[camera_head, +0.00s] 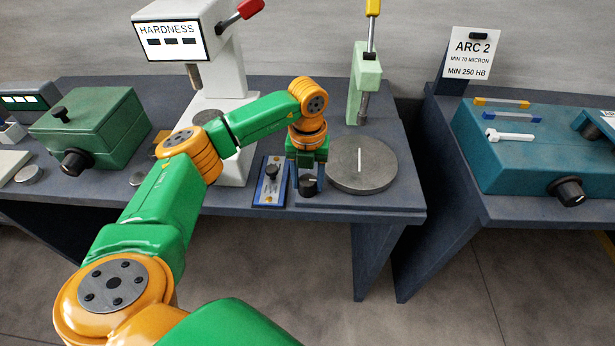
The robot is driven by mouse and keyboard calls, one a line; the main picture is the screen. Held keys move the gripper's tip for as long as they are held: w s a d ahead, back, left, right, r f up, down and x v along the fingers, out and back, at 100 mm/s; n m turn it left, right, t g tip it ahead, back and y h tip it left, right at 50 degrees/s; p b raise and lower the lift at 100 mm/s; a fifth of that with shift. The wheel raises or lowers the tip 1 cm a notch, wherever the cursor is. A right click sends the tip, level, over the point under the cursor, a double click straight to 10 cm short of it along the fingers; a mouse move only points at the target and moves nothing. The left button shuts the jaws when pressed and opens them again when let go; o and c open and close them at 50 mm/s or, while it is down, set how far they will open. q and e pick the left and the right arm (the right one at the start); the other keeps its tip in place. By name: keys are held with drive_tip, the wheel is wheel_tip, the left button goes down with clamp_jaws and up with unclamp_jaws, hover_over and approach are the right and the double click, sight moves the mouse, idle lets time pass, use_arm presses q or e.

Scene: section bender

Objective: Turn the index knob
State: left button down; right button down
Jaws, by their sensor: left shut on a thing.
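The index knob (308,186) is a short black knob with a pale mark on top, at the front edge of the middle bench beside a round grey disc (375,168) with a white line on it. My left gripper (308,176) points down over the knob and is shut on it, with a finger on either side. The gripper's body hides part of the knob's back. My right gripper is not in view.
A small blue panel (262,194) with a black knob lies just left of the gripper. A white hardness tester (225,80) and a pale green stand (355,95) rise behind. A teal machine (490,150) sits on the right bench, past a gap.

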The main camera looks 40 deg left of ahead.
sight(308, 179)
use_arm(q)
drive_tip(key=shift+r+n+p, duration=0.1)
drive_tip(key=shift+n+p, duration=0.35)
drive_tip(key=shift+n, duration=1.75)
drive_tip(key=shift+c, duration=1.4)
unclamp_jaws()
wheel_tip(308, 179, up, 7)
drive_tip(key=shift+f+b, duration=0.1)
drive_tip(key=shift+b, duration=0.55)
